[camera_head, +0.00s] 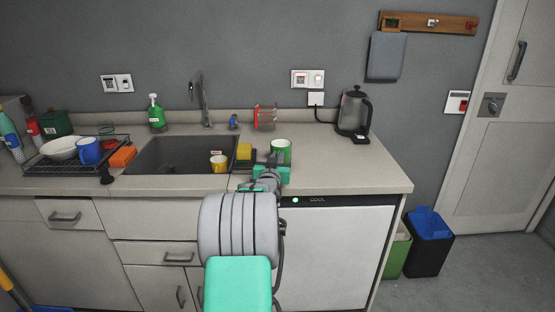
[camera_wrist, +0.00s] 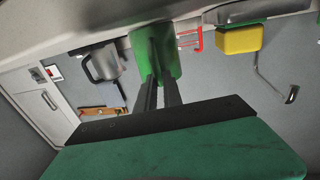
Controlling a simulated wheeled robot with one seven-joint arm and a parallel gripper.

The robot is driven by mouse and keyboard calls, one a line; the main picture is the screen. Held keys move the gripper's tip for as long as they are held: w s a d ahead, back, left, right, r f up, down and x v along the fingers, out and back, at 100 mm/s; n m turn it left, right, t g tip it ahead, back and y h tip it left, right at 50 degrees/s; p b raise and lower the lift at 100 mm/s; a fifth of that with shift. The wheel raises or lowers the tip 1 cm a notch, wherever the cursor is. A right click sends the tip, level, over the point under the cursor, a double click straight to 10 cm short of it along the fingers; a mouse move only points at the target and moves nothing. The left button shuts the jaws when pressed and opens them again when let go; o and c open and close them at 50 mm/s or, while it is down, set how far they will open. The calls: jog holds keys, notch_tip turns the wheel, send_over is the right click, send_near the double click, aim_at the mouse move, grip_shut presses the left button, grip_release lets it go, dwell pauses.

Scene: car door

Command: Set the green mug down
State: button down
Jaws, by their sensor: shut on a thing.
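The green mug (camera_head: 281,149) is above or on the counter, right of the sink, in the head view. My gripper (camera_head: 270,170) is at its near side and is shut on it. In the wrist view the green mug (camera_wrist: 153,56) is at the ends of the two dark fingers (camera_wrist: 158,78) of my gripper. The wrist picture is upside down. The mug looks upright. My gripper hides the lower part of the mug in the head view, so I cannot tell whether its base touches the counter.
The sink (camera_head: 180,154) with a yellow mug (camera_head: 219,162) is to the left. A yellow sponge (camera_head: 244,151) and a red rack (camera_head: 265,117) are close by. A kettle (camera_head: 354,112) stands at the back right. The counter (camera_head: 370,178) is clear at the right.

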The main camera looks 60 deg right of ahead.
jog(key=shift+r, duration=0.1)
jog(key=shift+f, duration=0.2)
jog(key=c, duration=1.5)
grip_release()
jog(key=shift+r+p, duration=0.15)
jog(key=shift+p, duration=0.25)
